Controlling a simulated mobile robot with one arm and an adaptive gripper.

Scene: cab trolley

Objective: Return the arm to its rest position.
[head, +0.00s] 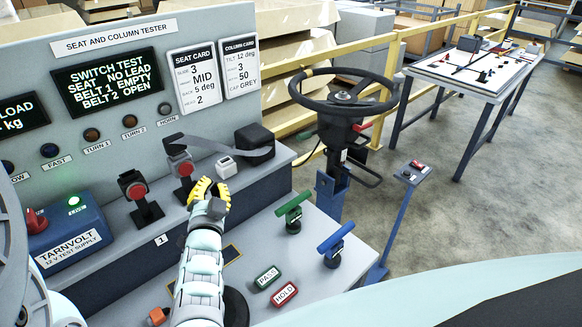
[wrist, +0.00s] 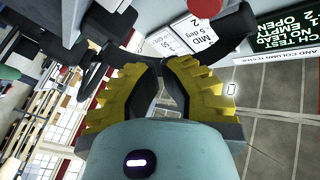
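My gripper (head: 211,187) is at the end of my pale, raised arm, over the front of the grey bench in the head view. Its yellow ribbed fingers stand apart with nothing seen between them. The wrist view also shows my gripper (wrist: 155,72) with a gap between the two fingers and no object in it. In the head view it appears close in front of a red-capped buckle (head: 181,164) on a black stand; I cannot tell whether they touch. My forearm hides part of the lower bench.
The tester panel (head: 150,55) stands behind. A blue supply box (head: 70,235), another red-capped stand (head: 134,188) and a black belt reel (head: 255,145) are nearby. Green (head: 293,212) and blue (head: 335,243) handles and a steering wheel (head: 343,95) stand right. Open floor lies farther right.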

